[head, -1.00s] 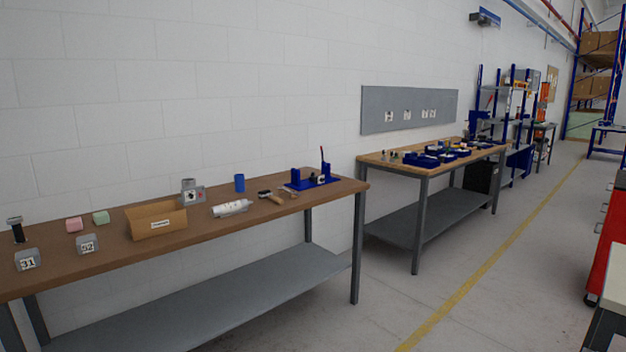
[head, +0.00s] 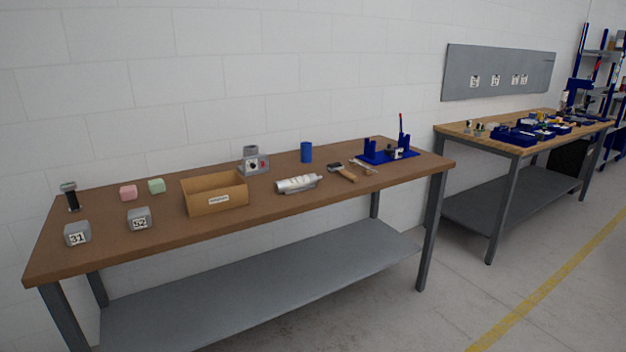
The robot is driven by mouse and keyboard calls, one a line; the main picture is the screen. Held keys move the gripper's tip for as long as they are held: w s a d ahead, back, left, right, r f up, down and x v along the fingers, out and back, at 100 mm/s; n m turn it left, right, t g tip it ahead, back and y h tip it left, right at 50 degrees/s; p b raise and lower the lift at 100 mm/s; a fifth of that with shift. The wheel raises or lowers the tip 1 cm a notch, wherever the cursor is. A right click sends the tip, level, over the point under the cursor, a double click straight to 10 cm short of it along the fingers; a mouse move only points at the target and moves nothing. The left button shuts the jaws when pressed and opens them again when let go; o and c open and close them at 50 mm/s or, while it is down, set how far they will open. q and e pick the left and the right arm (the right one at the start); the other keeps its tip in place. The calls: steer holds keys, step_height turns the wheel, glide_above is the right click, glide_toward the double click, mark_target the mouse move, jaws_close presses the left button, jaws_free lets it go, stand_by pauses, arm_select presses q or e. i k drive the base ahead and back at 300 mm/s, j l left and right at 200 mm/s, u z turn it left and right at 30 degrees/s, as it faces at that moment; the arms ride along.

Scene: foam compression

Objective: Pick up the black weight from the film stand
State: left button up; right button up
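A small black upright piece with a grey top (head: 71,196) stands at the left end of the brown workbench (head: 330,210); I cannot tell whether it is the black weight. A pale, whitish roll-shaped item (head: 297,184) lies near the middle front of the bench, seemingly on a low base. I cannot tell which thing is the film stand. Neither of my grippers is in view.
Grey blocks marked 31 (head: 77,233) and 52 (head: 139,218), pink (head: 128,192) and green (head: 156,186) blocks, a cardboard bin (head: 215,203), grey device (head: 255,163), blue cylinder (head: 306,152), brush-like tool (head: 342,171) and blue fixture (head: 388,152) share the bench. Floor at lower right is clear.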

mark_target(387, 151)
steer(key=i+z, duration=0.2)
steer(key=i, duration=0.2)
steer(key=i+j+z, duration=0.2)
steer(key=i, duration=0.15)
steer(key=i+l+z, duration=0.15)
steer(key=z, duration=0.3)
steer(key=i+z, duration=0.7)
steer(key=z, duration=0.2)
